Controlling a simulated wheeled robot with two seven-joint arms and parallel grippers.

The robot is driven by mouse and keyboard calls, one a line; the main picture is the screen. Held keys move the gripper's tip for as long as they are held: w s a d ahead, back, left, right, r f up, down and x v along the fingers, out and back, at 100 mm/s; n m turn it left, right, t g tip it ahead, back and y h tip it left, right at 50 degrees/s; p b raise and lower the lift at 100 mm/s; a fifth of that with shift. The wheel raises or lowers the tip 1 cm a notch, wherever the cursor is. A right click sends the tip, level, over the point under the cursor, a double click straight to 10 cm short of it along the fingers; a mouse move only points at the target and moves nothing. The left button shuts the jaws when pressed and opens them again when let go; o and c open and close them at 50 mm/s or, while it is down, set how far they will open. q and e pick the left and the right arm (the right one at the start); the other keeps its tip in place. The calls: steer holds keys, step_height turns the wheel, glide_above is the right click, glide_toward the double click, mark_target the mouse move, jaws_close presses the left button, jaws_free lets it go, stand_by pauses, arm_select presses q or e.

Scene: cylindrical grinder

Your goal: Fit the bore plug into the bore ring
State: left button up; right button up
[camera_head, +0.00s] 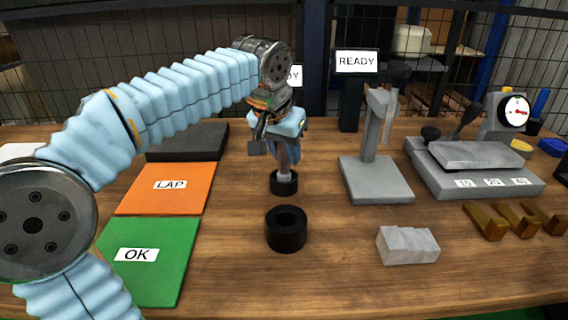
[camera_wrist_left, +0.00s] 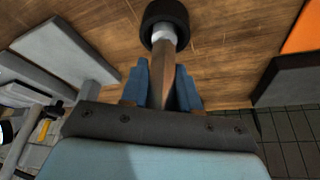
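My left gripper (camera_head: 284,138) points down at the middle of the table. In the left wrist view its blue fingers (camera_wrist_left: 164,88) lie on both sides of the brown handle of the bore plug (camera_wrist_left: 166,62) and appear shut on it. The plug stands upright; its pale lower part (camera_head: 284,165) reaches down to a small black round piece (camera_head: 284,187). I cannot tell whether that piece is the plug's own end or a holder around it. The thick black bore ring (camera_head: 286,237) sits on the wood just in front, its hole facing up and empty. My right gripper is not seen.
A green OK mat (camera_head: 165,272) and an orange LAP mat (camera_head: 190,199) lie left, with a dark slab (camera_head: 188,141) behind. A grey stand (camera_head: 376,180), a grey block (camera_head: 408,246), a dial-gauge fixture (camera_head: 487,186) and brass pieces (camera_head: 487,222) are right.

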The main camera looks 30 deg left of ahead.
arm_select(q)
jaws_close()
